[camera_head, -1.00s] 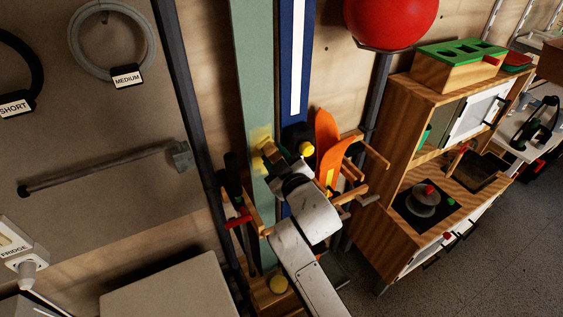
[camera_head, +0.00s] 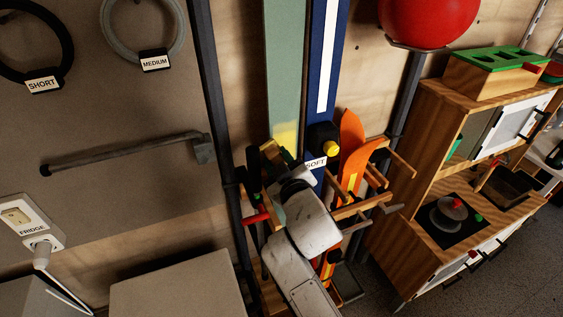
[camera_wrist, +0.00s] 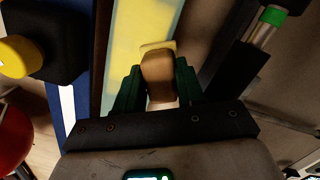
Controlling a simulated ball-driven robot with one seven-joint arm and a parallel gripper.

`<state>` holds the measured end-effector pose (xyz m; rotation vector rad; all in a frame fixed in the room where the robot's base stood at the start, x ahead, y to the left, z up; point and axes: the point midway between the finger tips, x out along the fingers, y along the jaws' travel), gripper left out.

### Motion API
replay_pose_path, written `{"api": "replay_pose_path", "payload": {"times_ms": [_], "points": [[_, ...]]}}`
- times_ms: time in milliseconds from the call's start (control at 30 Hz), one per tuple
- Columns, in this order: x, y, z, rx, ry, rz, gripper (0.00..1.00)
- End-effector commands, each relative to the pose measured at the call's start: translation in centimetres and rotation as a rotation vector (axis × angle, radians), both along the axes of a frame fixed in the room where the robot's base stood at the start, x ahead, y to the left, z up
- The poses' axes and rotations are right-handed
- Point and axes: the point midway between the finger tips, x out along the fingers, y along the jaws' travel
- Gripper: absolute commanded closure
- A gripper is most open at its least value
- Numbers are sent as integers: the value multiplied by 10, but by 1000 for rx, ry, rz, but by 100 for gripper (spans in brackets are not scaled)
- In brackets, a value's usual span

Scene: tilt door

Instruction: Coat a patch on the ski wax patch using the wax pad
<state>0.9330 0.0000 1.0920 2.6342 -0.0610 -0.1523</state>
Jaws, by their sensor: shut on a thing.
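The wax pad (camera_wrist: 158,72) is a tan-brown block with a yellowish far edge. My gripper (camera_wrist: 158,88) is shut on it, with dark green fingers on both sides. In the head view my gripper (camera_head: 276,154) is low on the pale green ski (camera_head: 284,65), just below a yellow patch (camera_head: 286,134). In the wrist view the yellow patch (camera_wrist: 143,22) fills the ski face beyond the pad. The pad's far edge overlaps the ski in the wrist view; I cannot tell if it touches. The ski's lower part is hidden behind my arm.
A blue ski (camera_head: 326,75) with a white stripe stands right of the green one. A black holder with a yellow knob (camera_head: 331,148), a SOFT label (camera_head: 316,163), an orange tool (camera_head: 350,145) and wooden pegs crowd the right. A dark post (camera_head: 212,90) stands left.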

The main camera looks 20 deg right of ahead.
Motion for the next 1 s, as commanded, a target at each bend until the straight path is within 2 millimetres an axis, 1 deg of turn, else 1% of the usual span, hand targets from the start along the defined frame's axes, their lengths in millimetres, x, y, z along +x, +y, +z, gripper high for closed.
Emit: {"api": "replay_pose_path", "payload": {"times_ms": [33, 233, 367, 700, 1000], "points": [[0, 0, 7, 0, -2, 0, 86], [2, 0, 19, 0, -2, 0, 86], [2, -3, 20, 0, 0, -1, 86], [1, -30, 21, 0, 0, -2, 86], [1, -40, 20, -1, 0, -1, 86]]}}
